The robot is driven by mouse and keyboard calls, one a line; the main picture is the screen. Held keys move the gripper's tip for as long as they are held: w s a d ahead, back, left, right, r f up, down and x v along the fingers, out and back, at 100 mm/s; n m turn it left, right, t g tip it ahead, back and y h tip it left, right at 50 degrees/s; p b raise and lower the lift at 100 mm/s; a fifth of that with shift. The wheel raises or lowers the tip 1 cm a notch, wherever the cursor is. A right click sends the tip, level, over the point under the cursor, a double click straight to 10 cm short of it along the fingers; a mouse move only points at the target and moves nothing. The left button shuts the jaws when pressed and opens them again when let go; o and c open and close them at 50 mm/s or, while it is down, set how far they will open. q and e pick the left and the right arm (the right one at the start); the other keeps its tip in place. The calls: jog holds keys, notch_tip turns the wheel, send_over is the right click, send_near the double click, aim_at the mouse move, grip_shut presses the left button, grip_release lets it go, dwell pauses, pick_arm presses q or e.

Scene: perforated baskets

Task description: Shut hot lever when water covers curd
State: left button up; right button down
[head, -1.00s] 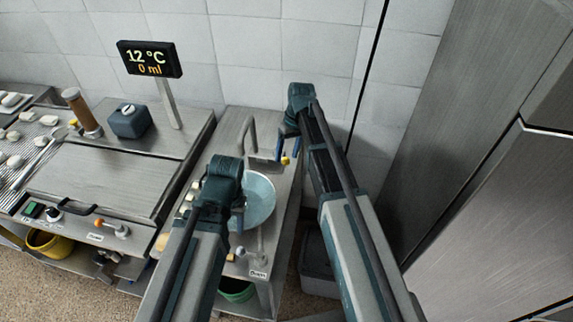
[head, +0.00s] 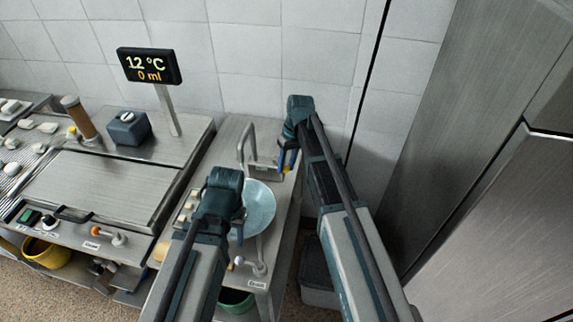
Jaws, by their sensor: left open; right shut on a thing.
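My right gripper (head: 288,160) is shut at the right of the sink tap (head: 246,140), on a small part with a yellow spot. The fingers hide most of this part; I cannot tell whether it is the hot lever. A pale blue round bowl (head: 260,208) stands below the tap. My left gripper (head: 236,228) is open over the bowl's left side. Pale curd-like blocks (head: 184,219) show left of the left gripper; I cannot tell whether any lie in the bowl. The display (head: 149,66) reads 12 °C and 0 ml. No water stream is discernible.
A steel bench with a flat lid (head: 100,185) is at left, with an orange-tipped lever (head: 110,238) on its front. A white-knobbed valve (head: 250,264) is below the bowl. Steel cabinets (head: 480,200) close off the right.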

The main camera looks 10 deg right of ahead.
jog(key=shift+w+d+n+g+h, duration=0.2)
jog(key=shift+w+d+n, duration=0.25)
jog(key=shift+n, duration=0.9)
jog(key=shift+w+d+n+g+h, duration=0.25)
jog(key=shift+w+n, duration=0.3)
jog(key=shift+n, duration=0.75)
jog(key=shift+w+d+n+g+h, duration=0.15)
jog(key=shift+w+d+n, duration=0.35)
jog(key=shift+n, duration=0.85)
jog(key=c, duration=0.5)
grip_release()
jog(key=shift+c, duration=0.2)
jog(key=shift+r, duration=0.15)
